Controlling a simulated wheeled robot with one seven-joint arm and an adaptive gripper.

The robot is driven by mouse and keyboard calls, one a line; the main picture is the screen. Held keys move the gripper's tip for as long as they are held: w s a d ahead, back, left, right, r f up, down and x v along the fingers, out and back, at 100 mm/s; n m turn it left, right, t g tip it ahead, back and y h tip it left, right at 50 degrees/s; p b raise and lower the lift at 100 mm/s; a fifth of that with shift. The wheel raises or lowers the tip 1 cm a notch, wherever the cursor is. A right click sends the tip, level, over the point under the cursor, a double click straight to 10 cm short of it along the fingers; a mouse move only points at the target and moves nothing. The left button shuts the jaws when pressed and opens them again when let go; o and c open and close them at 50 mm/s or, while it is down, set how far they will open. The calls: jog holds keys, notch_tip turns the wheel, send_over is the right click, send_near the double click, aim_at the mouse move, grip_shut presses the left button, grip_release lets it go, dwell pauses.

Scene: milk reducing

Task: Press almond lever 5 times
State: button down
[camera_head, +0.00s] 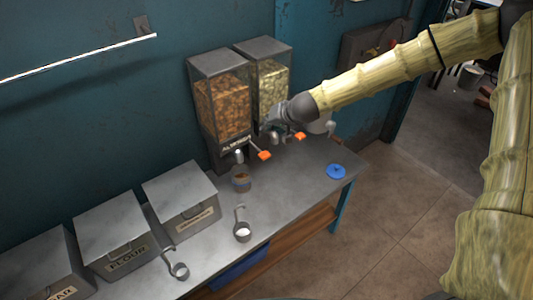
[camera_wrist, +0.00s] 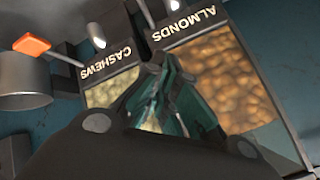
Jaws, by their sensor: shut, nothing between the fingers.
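The almond dispenser (camera_head: 224,100) stands on the counter, clear-fronted and full of brown nuts. Its lever (camera_head: 264,155) has an orange tip and sticks out at the front, low down. In the wrist view the ALMONDS label (camera_wrist: 190,25) is upside down and the lever's orange tip is out of frame. My gripper (camera_head: 272,132) is shut and empty, in front of the dispensers and above the almond lever, apart from its orange tip. It also shows in the wrist view (camera_wrist: 165,75), pointing at the dispenser fronts.
The cashew dispenser (camera_head: 270,85) stands right beside, with its own orange-tipped lever (camera_head: 300,135). A cup (camera_head: 241,180) with brown contents sits below the almond spout. Grey bins (camera_head: 181,200), a scoop (camera_head: 242,232) and a blue disc (camera_head: 336,171) are on the counter.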

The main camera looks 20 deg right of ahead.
aim_at(267, 153)
notch_tip(267, 153, down, 9)
jog(key=b, duration=0.7)
jog(key=shift+r, duration=0.15)
jog(key=shift+f, duration=0.25)
dwell(1.2)
jog(key=shift+s+f+b, duration=0.1)
jog(key=shift+f+b, duration=0.1)
jog(key=shift+b, duration=0.1)
jog(key=shift+f+b, duration=1)
jog(key=shift+f, duration=0.3)
dwell(1.8)
jog(key=shift+r, duration=0.1)
jog(key=shift+r+p, duration=1.3)
jog(key=shift+r, duration=0.35)
